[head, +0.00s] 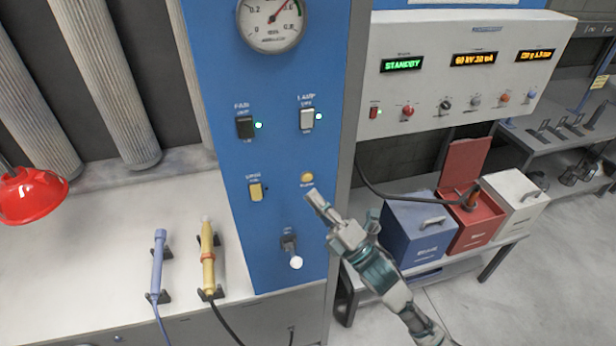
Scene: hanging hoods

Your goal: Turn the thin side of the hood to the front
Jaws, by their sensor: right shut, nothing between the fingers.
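A red hood (32,194) shows at the far left, cut off by the picture's edge. It is rounded, with a glossy top and a wider rim, and hangs above the white bench; which side of it is thin I cannot tell. My right gripper (318,204) is in front of the blue panel, well to the right of the hood. Its fingers are shut and empty, close to the yellow button; whether they touch the panel I cannot tell. My left gripper is not in view.
The blue panel (225,90) carries a gauge (272,22), switches and a white-tipped lever (295,262). A blue tool (158,262) and a yellow tool (208,258) stand in holders on the bench (70,275). Blue, red and white boxes (415,232) stand at the right.

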